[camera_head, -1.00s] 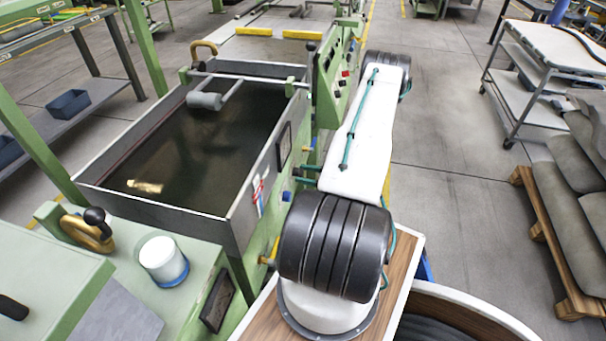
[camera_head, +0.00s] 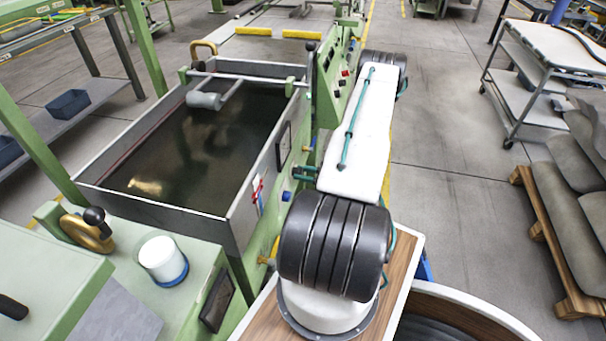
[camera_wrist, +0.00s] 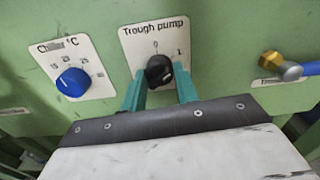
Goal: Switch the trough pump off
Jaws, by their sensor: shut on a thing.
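The trough pump knob (camera_wrist: 159,72) is black and round, on a white label plate with "0" at the top and "1" to the right. A small pale mark shows on its lower right face; I cannot tell for sure which position it points at. My gripper (camera_wrist: 160,84) has its teal fingers on either side of the knob, shut on it. The trough (camera_head: 128,202) is a grey-walled tank of dark water on a green machine, left of my arm in the head view. The knob cannot be made out in the head view.
Left of the knob is a blue chiller dial (camera_wrist: 73,82); to the right is a brass and blue fitting (camera_wrist: 289,69). A white cup (camera_head: 162,259) stands on the green cabinet. A trolley (camera_head: 560,48) and a pallet of sacks (camera_head: 570,205) stand right of the clear aisle.

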